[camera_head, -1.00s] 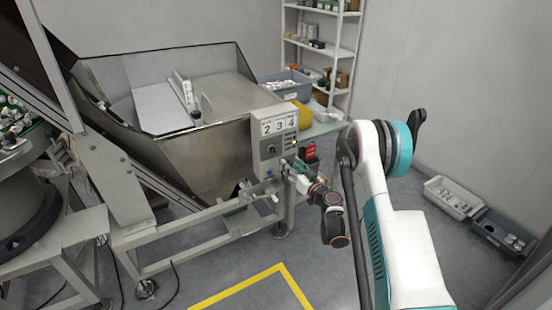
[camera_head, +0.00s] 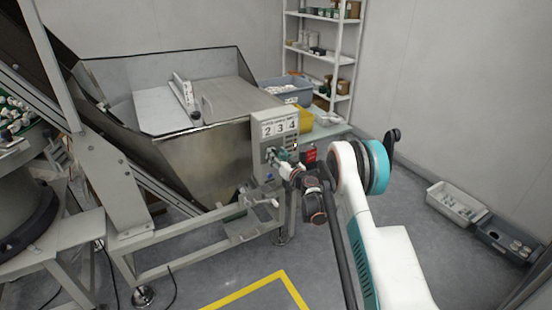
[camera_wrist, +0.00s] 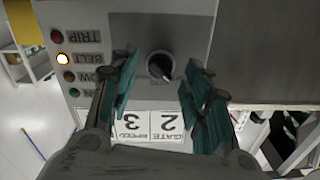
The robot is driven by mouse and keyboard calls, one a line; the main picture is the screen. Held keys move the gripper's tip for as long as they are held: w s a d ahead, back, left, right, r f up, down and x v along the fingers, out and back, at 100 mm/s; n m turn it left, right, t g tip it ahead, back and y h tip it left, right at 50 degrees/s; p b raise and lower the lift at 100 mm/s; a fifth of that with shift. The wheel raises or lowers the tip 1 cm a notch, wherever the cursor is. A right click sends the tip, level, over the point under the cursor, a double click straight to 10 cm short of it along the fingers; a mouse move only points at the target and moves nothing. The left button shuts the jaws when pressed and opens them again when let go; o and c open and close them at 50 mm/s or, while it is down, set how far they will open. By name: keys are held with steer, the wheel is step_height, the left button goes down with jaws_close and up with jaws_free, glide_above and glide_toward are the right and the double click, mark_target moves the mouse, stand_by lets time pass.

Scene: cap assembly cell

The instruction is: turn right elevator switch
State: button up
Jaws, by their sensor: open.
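The control box (camera_head: 266,138) is mounted at the right end of the steel hopper. In the wrist view its panel (camera_wrist: 135,22) shows upside down, with a round black rotary switch (camera_wrist: 160,65) near the middle. My gripper (camera_wrist: 158,75) is open, with one teal finger on each side of the switch and gaps between. I cannot tell how deep the fingers reach around the knob. In the head view my gripper (camera_head: 277,157) is at the box face and hides the switch.
Indicator lights (camera_wrist: 63,58) line the panel edge; the one by BELT glows white. Number cards (camera_wrist: 148,124) sit beside the knob. The steel hopper (camera_head: 205,155) stands left of the box. A table with a blue bin (camera_head: 287,92) is behind. Floor at right is clear up to grey bins (camera_head: 508,240).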

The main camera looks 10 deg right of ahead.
steer(key=shift+w+a, duration=0.1)
steer(key=shift+w, duration=0.35)
steer(key=c, duration=1)
steer(key=shift+m, duration=0.4)
steer(key=shift+c, duration=0.2)
steer(key=m, duration=0.4)
steer(key=shift+f+m, duration=0.15)
steer(key=shift+m, duration=6.35)
